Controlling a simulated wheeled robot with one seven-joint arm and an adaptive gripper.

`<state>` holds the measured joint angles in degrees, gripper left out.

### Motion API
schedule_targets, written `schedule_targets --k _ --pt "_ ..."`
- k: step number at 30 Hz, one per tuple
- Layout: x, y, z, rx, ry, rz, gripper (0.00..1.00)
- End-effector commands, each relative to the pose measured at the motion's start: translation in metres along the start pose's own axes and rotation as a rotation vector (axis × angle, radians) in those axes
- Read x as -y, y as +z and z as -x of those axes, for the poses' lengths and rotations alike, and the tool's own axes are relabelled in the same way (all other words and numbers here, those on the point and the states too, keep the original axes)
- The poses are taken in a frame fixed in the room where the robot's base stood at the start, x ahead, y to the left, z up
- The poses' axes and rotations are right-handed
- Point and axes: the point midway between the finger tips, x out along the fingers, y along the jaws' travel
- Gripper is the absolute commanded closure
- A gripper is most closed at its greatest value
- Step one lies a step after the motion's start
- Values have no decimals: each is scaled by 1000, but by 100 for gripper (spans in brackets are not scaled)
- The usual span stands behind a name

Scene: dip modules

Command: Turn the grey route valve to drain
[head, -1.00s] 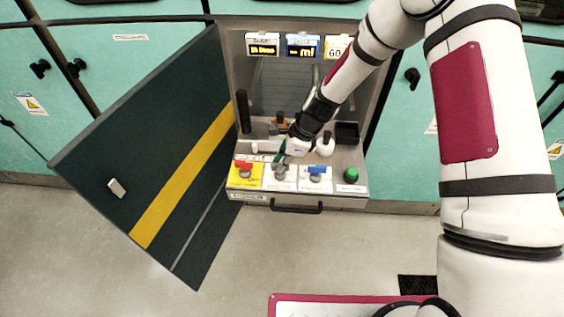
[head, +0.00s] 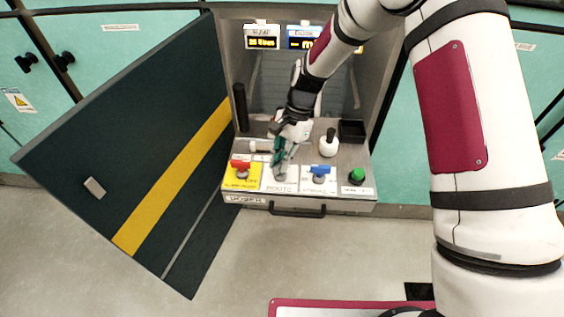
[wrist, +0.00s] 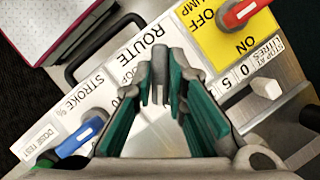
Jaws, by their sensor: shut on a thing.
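The grey route valve (head: 281,173) stands on the white ROUTE panel between the yellow pump panel and the stroke panel. In the wrist view its grey handle (wrist: 159,70) shows between the green-padded fingertips of my gripper (wrist: 157,88). My gripper (head: 283,157) reaches down from above in the head view and is shut on the valve handle. The ROUTE label (wrist: 141,50) is readable. The position marks are largely covered by the fingers, so I cannot tell which one the handle points at.
A red switch (head: 241,164) is left of the valve; a blue one (head: 320,171) and a green button (head: 357,174) are right. A white bottle (head: 327,146) and black bin (head: 351,131) stand behind. An open dark door (head: 130,160) stands at left.

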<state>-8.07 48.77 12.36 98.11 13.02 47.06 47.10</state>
Motion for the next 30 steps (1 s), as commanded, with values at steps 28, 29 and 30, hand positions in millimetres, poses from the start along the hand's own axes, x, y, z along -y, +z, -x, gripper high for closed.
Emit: schedule_targets --k 28,29,30 --pt "4 0 0 -3 249 601 100" --pt "4 0 0 -3 252 607 100" --pt "4 0 0 -3 254 613 100"
